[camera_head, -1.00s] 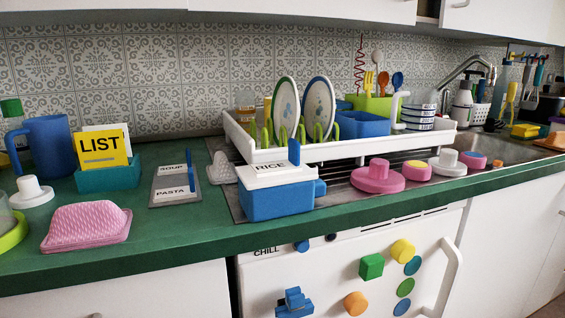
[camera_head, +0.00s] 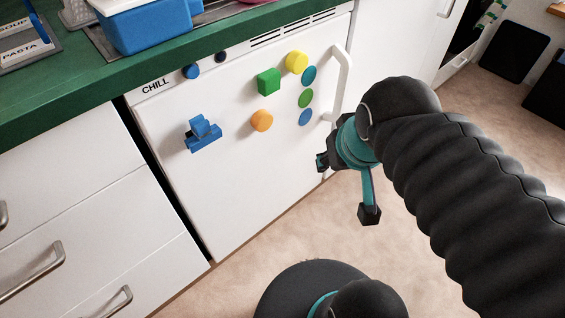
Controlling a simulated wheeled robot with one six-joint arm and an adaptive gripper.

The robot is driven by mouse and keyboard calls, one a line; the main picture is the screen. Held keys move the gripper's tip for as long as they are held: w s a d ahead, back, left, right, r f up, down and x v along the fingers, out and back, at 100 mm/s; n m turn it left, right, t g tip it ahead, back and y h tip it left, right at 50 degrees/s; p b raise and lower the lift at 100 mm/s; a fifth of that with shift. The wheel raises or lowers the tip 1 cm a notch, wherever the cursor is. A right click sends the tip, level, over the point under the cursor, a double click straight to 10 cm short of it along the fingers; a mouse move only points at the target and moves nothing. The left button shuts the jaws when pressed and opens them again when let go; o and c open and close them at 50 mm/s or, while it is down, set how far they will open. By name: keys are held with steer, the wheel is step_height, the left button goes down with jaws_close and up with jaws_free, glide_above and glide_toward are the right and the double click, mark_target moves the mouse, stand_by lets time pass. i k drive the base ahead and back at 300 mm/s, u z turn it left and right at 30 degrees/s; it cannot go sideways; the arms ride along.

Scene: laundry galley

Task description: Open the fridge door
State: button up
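The fridge (camera_head: 230,185) is a white unit under the green counter, marked CHILL at its top left. Its door looks shut, with several coloured magnets on its front. The white door handle (camera_head: 343,85) is a vertical bar at the door's upper right edge. My gripper (camera_head: 343,187) is black and teal, just below the handle's lower end and in front of the door's right side in the picture. Its two fingers are spread apart and nothing shows between them. I cannot tell whether it touches the handle or the door.
White drawers (camera_head: 65,190) with metal handles stand to the left. Open beige floor (camera_head: 450,85) lies in front and right. Dark panels (camera_head: 512,52) stand at the far right.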

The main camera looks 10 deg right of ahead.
mark_target(231, 188)
steer(key=u, duration=1.05)
steer(key=k, duration=0.4)
steer(key=z, duration=1.2)
